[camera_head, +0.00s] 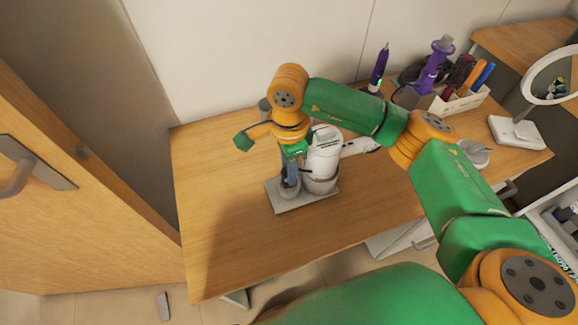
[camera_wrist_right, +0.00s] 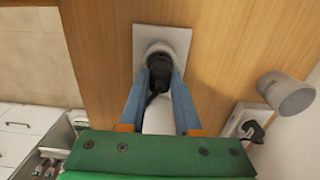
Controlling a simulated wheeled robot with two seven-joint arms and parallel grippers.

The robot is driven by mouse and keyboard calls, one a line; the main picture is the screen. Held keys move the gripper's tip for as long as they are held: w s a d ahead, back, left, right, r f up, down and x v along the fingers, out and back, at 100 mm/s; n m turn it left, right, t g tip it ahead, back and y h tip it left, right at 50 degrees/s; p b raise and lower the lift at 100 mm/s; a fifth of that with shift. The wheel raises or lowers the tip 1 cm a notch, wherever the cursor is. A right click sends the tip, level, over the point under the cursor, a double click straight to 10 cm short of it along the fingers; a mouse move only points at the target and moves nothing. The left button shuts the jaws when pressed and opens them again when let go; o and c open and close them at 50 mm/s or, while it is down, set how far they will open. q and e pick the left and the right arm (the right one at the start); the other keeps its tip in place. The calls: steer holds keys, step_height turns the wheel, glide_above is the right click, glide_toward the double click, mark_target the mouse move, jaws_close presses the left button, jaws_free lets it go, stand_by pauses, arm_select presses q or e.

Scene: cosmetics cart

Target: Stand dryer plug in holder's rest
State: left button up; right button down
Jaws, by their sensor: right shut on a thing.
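The holder's pale base plate (camera_head: 313,203) lies on the wooden desk; it also shows in the wrist view (camera_wrist_right: 178,37). A white dryer (camera_head: 324,150) stands upright in the holder. The small round rest (camera_head: 289,191) is at the plate's left front. My right gripper (camera_head: 290,174) points down over this rest. In the wrist view my right gripper (camera_wrist_right: 159,78) is shut on the black dryer plug (camera_wrist_right: 158,77). The plug is at the pale ring of the rest (camera_wrist_right: 157,47); I cannot tell how deep it sits. My left gripper is not in view.
At the back stand a purple brush (camera_head: 378,68), a purple dryer (camera_head: 434,66) and a white box of brushes (camera_head: 458,103). A round mirror (camera_head: 517,131) is at the right. A grey cylinder (camera_wrist_right: 287,94) is near the wall. The desk's left front is clear.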

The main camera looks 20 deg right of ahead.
steer(key=shift+f+b, duration=0.45)
steer(key=c, duration=0.5)
jaws_free()
steer(key=shift+c, duration=0.2)
steer(key=shift+r, duration=0.1)
step_height(320, 180, up, 7)
steer(key=shift+b, duration=0.45)
